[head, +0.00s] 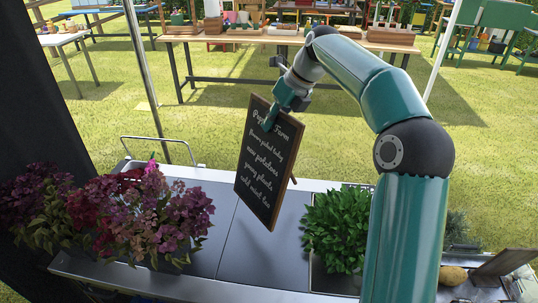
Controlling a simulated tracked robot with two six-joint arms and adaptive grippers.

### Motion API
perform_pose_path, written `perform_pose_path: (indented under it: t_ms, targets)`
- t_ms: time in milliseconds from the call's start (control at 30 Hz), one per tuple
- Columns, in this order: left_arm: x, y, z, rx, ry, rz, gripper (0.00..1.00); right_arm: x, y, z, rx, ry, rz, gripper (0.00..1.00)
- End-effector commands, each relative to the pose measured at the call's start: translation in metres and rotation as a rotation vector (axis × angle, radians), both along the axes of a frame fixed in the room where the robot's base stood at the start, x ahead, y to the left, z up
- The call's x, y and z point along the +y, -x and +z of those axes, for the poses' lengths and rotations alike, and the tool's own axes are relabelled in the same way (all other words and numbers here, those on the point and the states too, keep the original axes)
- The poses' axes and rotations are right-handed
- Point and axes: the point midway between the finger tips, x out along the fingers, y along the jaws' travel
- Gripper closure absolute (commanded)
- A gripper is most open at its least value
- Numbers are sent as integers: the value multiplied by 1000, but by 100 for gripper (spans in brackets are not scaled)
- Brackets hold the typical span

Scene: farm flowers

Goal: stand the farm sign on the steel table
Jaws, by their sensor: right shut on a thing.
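The farm sign (268,165) is a black chalkboard with a wooden frame and white writing. My right gripper (272,118) is shut on its top edge. The sign hangs tilted over the middle of the steel table (257,250). I cannot tell for certain whether its lower corner touches the table. My left gripper is not in view.
Purple and red flowers (135,215) cover the table's left part. A planter of green leaves (338,228) stands right of the sign. A potato-like item (453,275) and a small dark board (506,262) lie at the far right. Bare steel shows between flowers and planter. A tent pole (146,75) rises behind.

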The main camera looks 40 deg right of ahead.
Motion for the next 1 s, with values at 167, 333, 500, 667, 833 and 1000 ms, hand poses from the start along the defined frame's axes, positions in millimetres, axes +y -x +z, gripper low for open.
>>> perform_pose_path:
  t_ms: [167, 333, 500, 667, 833, 1000]
  targets:
    - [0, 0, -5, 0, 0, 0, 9, 0, 0, -29, -1, -1, -1, 100]
    - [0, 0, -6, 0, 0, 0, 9, 0, 0, -39, -2, 0, -1, 100]
    - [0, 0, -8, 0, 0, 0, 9, 0, 1, -60, 1, -1, 0, 100]
    - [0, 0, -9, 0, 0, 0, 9, 0, 1, -74, -1, -2, -3, 100]
    - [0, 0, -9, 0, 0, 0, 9, 0, 0, -75, -1, -2, -2, 100]
    - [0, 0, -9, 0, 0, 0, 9, 0, 1, -76, 3, -2, -1, 66]
